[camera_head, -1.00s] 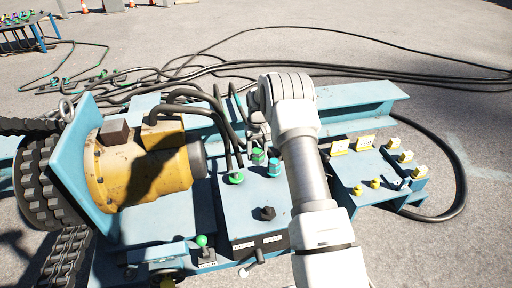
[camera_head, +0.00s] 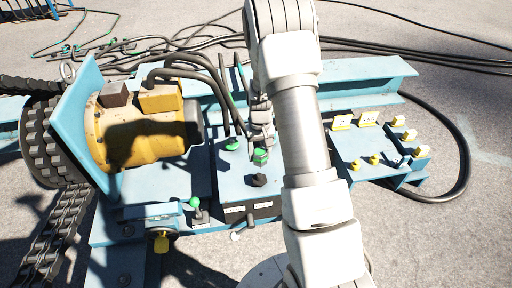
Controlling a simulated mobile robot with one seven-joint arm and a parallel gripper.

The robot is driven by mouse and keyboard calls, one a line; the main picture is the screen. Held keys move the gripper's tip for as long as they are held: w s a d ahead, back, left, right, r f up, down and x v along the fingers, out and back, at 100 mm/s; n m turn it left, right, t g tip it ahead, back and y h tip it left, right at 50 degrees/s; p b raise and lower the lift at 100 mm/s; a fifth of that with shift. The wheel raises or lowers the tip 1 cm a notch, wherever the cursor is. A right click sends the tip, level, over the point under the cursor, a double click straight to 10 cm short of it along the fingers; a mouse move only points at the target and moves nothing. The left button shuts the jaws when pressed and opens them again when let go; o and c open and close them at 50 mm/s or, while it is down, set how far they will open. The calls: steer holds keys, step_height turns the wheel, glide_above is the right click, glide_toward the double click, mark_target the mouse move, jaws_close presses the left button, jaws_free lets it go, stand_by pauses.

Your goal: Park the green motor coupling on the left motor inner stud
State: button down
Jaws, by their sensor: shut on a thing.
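My gripper (camera_head: 262,138) hangs over the blue box beside the yellow motor. It is shut on a green motor coupling (camera_head: 260,157), which sits just under the fingers. A second green coupling (camera_head: 232,144) is on the box top to the left, at the end of a black hose. A black hex-shaped knob or stud (camera_head: 259,180) stands on the box just below the held coupling in the picture. I cannot tell whether the held coupling touches the box or a stud. The left motor inner stud cannot be made out for certain. My arm covers the box's right side.
The yellow motor (camera_head: 140,130) stands left of the box (camera_head: 232,175). Black hoses (camera_head: 190,75) arch behind it. A green-knobbed lever (camera_head: 195,203) is at the front. A blue panel (camera_head: 350,145) with yellow caps lies right of my arm. Cables cover the ground behind.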

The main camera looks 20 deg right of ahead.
mark_target(259, 175)
steer(key=shift+f+b, duration=3)
steer(key=shift+f, duration=1.4)
steer(key=shift+f+b, duration=0.35)
steer(key=shift+f, duration=0.15)
steer(key=shift+c, duration=0.6)
jaws_free()
step_height(259, 175, up, 18)
steer(key=p, duration=0.5)
steer(key=shift+f+p, duration=0.25)
steer(key=shift+p, duration=0.15)
